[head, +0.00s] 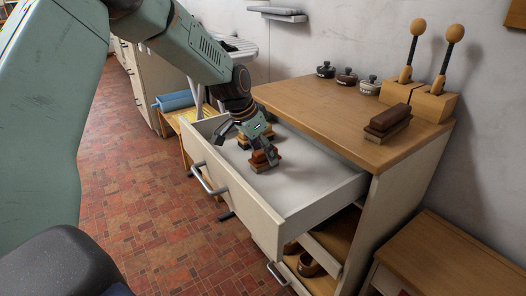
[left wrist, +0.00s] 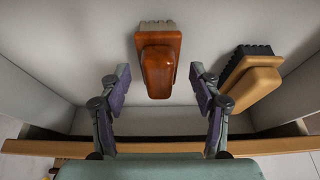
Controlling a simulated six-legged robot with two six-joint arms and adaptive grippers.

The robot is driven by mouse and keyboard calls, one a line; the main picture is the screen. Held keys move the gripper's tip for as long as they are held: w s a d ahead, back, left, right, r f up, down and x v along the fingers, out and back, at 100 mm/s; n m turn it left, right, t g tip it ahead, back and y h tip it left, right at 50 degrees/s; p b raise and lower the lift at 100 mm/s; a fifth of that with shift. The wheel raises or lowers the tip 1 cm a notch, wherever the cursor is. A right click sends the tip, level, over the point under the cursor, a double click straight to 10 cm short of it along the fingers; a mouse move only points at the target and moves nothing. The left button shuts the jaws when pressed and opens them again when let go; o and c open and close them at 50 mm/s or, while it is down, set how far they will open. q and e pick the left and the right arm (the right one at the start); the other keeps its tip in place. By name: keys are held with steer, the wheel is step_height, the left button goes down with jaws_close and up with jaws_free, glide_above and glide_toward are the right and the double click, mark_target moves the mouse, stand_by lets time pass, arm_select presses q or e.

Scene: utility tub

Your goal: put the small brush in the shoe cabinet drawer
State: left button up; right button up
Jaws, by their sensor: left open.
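A small reddish-brown brush (head: 264,160) lies in the open white drawer (head: 318,188) of the shoe cabinet (head: 410,163). In the left wrist view the brush (left wrist: 158,62) shows near the top centre, with pale bristles at its far edge. My left gripper (head: 262,147) reaches down into the drawer right by this brush. Its fingers (left wrist: 160,78) are spread apart, one on each side of the brush's near end, with gaps to both sides. Nothing is held. My right gripper is in neither view.
A tan brush with dark bristles (left wrist: 250,78) lies close to the right finger in the left wrist view. A dark brush (head: 388,122), several small pots (head: 346,77) and two upright ball-ended handles (head: 413,50) stand on the cabinet top. The drawer's right part is clear.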

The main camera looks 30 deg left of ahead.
arm_select(q)
steer(key=p+v, duration=0.5)
steer(key=v, duration=0.7)
steer(key=shift+r, duration=0.15)
